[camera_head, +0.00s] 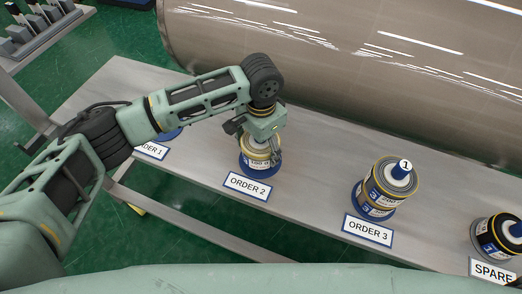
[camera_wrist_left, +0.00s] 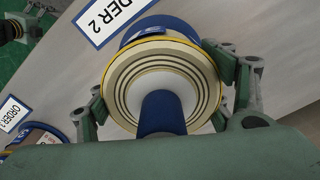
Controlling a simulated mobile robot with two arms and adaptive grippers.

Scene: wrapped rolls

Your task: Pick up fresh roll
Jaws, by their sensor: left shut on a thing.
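My left gripper (camera_head: 262,138) is over the ORDER 2 place on the bench and is shut on a roll (camera_head: 258,158) with a cream ringed end, a yellow edge and a dark blue wrap. In the left wrist view, the gripper (camera_wrist_left: 162,88) has a green finger on either side of this roll (camera_wrist_left: 120,88), whose blue core points toward the camera. The roll is close above or on its blue base (camera_head: 258,172); I cannot tell whether it is lifted. My right gripper is not in view.
At ORDER 3 (camera_head: 368,230), a roll (camera_head: 384,188) stands with a "1" on its blue core. A dark roll (camera_head: 497,236) stands at SPARE (camera_head: 493,271). The ORDER 1 place (camera_head: 150,150) is partly behind my left arm. A large metal cylinder (camera_head: 360,75) lies behind the bench (camera_head: 320,165).

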